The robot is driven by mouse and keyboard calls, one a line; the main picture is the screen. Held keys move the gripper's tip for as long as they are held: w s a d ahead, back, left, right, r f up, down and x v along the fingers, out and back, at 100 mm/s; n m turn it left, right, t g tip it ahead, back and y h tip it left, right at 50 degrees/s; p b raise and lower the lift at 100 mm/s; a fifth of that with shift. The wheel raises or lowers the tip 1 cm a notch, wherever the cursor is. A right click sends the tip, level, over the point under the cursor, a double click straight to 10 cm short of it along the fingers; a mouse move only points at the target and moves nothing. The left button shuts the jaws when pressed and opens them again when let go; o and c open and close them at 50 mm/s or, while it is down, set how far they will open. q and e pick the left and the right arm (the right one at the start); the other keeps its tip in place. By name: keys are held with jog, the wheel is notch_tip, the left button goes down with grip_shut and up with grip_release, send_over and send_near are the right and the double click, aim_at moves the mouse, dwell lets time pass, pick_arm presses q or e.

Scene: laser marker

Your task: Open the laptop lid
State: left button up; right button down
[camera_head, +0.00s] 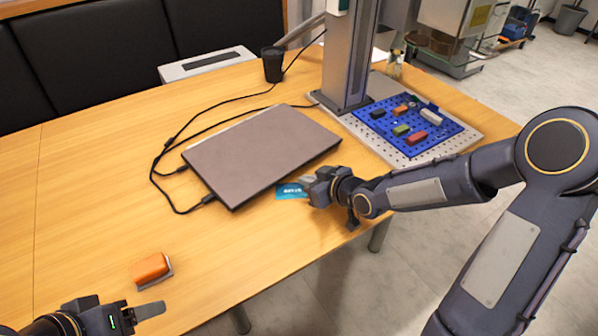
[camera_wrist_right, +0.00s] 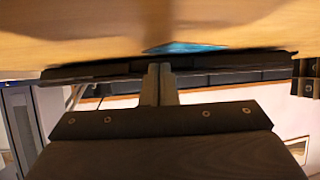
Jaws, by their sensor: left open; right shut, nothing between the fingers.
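The grey-brown laptop (camera_head: 262,152) lies on the wooden table with its lid closed. Cables run to its left side. My right gripper (camera_head: 306,184) is shut and empty at the laptop's near right edge, beside a blue card (camera_head: 290,191). In the right wrist view the shut fingers (camera_wrist_right: 160,72) reach up to a dark, thin edge (camera_wrist_right: 225,66) that looks like the laptop's, with the blue card (camera_wrist_right: 185,48) behind. I cannot tell whether the fingertips touch the laptop. My left gripper (camera_head: 140,308) is open at the lower left, away from the laptop.
An orange block-like object (camera_head: 149,268) lies near my left gripper. A black cup (camera_head: 272,64) and a white box (camera_head: 206,65) are at the back. The table's front left is mostly clear.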

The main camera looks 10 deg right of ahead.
pick_arm(q)
jog(key=shift+f, duration=0.35)
pick_arm(e)
jog(key=shift+w+a+f, duration=0.1)
jog(key=shift+f, duration=0.2)
pick_arm(q)
jog(key=shift+f+b, duration=0.3)
jog(key=shift+b, duration=0.2)
pick_arm(e)
jog(key=shift+w+a+f, duration=0.1)
jog(key=shift+w+a, duration=0.1)
jog(key=shift+w, duration=0.05)
pick_arm(q)
jog(key=shift+s+f, duration=0.1)
jog(key=shift+f, duration=0.15)
pick_arm(e)
jog(key=shift+w+a, duration=0.15)
jog(key=shift+w, duration=0.1)
pick_arm(q)
jog(key=shift+f+b, duration=0.2)
jog(key=shift+b, duration=0.2)
pick_arm(e)
jog(key=shift+w+a+f, duration=0.1)
jog(key=shift+w+a, duration=0.1)
jog(key=shift+w, duration=0.15)
pick_arm(q)
jog(key=shift+f, duration=0.2)
pick_arm(e)
jog(key=shift+w+a, duration=0.25)
jog(key=shift+w, duration=0.15)
